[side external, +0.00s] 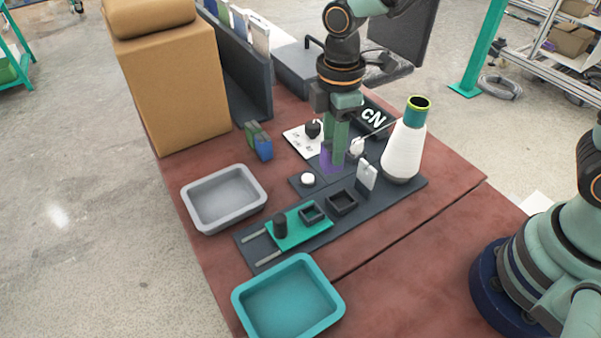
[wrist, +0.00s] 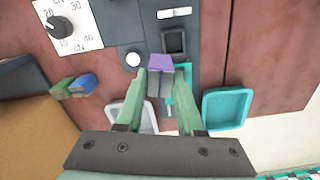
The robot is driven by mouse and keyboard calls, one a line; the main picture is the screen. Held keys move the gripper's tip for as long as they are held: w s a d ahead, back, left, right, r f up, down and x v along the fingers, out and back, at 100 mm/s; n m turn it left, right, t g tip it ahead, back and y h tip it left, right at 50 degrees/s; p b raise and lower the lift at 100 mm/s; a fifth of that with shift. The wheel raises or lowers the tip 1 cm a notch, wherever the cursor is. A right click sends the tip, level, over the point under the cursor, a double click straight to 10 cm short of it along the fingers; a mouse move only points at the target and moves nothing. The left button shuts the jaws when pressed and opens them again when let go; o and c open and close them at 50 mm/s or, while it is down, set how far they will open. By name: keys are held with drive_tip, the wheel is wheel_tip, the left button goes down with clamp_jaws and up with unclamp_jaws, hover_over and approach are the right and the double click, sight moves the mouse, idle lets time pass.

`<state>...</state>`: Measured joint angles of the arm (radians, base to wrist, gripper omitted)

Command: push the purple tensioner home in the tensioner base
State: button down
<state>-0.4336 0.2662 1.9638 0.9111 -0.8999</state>
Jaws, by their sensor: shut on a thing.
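My gripper (side external: 336,148) points down over the dark board, with its green fingers shut on the purple tensioner (side external: 326,160). In the wrist view the tensioner (wrist: 160,64) shows a purple top and grey body between the fingertips (wrist: 166,80). A black square socket (side external: 342,203) on the board, likely the tensioner base, lies in front of the gripper; it also shows in the wrist view (wrist: 175,42), just beyond the tensioner. The tensioner appears outside this socket. The fingers hide its lower end, so I cannot tell whether it touches the board.
A white thread cone (side external: 402,150) stands right of the gripper. A white button (side external: 308,179), an upright white plate (side external: 366,174) and a teal slide (side external: 300,232) with a black peg are close by. Grey (side external: 188,205) and teal (side external: 238,305) trays lie left and front.

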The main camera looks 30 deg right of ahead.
drive_tip(key=shift+s+d+f+n, duration=0.2)
drive_tip(key=shift+s+f+n, duration=0.3)
drive_tip(key=shift+f, duration=0.35)
drive_tip(key=shift+s+d+f+n, duration=0.2)
drive_tip(key=shift+s+f+n, duration=0.25)
drive_tip(key=shift+f, duration=0.35)
drive_tip(key=shift+s+d+f+n, duration=0.2)
drive_tip(key=shift+s+f+n, duration=0.3)
drive_tip(key=shift+f, duration=0.35)
drive_tip(key=shift+f, duration=0.1)
drive_tip(key=shift+f, duration=0.25)
drive_tip(key=shift+f, duration=0.6)
drive_tip(key=shift+f, duration=0.65)
drive_tip(key=shift+c, duration=2.2)
unclamp_jaws()
drive_tip(key=shift+o, duration=0.2)
